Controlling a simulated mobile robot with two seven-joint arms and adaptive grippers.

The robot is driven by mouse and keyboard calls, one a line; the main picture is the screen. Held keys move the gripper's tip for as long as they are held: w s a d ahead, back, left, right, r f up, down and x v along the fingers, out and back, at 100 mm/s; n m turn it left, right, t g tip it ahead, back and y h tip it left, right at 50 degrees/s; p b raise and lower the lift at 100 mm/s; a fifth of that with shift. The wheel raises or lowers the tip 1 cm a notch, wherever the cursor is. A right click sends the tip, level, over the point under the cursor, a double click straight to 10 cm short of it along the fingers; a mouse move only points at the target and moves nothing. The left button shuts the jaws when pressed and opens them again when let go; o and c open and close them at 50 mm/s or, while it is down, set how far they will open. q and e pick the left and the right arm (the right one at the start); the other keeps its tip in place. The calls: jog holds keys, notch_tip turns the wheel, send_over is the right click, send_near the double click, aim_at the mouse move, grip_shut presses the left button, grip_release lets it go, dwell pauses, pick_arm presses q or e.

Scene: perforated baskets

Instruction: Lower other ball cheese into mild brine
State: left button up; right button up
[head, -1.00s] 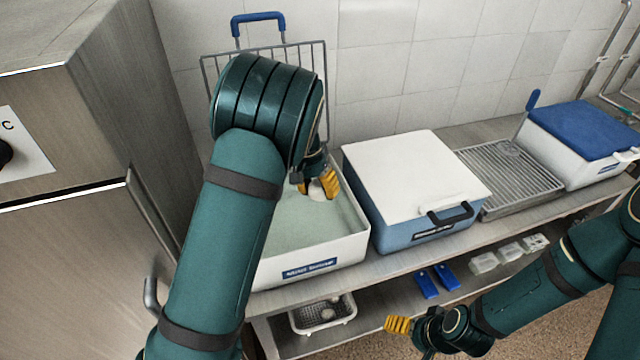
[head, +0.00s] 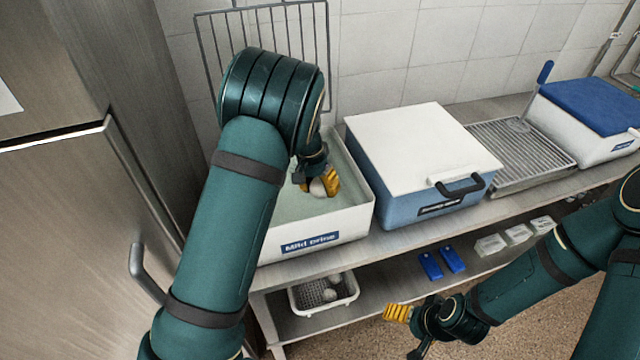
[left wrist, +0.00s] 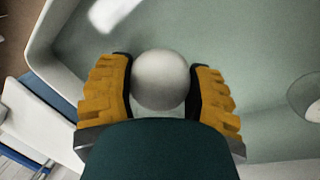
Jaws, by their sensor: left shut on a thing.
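The white ball cheese (left wrist: 160,80) sits between the two yellow fingers of my left gripper (left wrist: 160,88), which is shut on it. In the head view, my left gripper (head: 319,183) holds the cheese (head: 317,188) within the outline of the open white tub (head: 345,222) labelled "Mild brine". Pale green brine (head: 285,208) fills the tub. I cannot tell whether the cheese touches the liquid. My right gripper (head: 398,313) has yellow fingers and is low, in front of the shelf; its opening is unclear.
A blue box with a white lid (head: 420,145) stands right of the tub, then a drain grate (head: 525,155) and a blue-lidded tub (head: 590,108). A white perforated basket (head: 345,300) with pale round things is on the lower shelf. A pale rounded object (left wrist: 306,98) shows at the wrist view's right edge.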

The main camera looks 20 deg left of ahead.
pick_arm(q)
jog(key=shift+f, duration=0.55)
jog(key=o, duration=1.4)
jog(key=shift+o, duration=0.2)
jog(key=shift+d+r+p+v, duration=0.1)
jog(key=shift+d+p+v, duration=0.2)
jog(key=shift+p+v, duration=0.8)
jog(key=shift+d+r+p+v, duration=0.1)
jog(key=shift+d+p+v, duration=0.4)
jog(key=shift+v, duration=0.95)
jog(key=shift+d+p+v, duration=0.1)
jog(key=shift+p+v, duration=0.9)
jog(key=shift+v, duration=0.3)
jog(key=shift+s+r+p, duration=0.15)
jog(key=shift+r+p, duration=0.6)
jog(key=shift+r, duration=0.35)
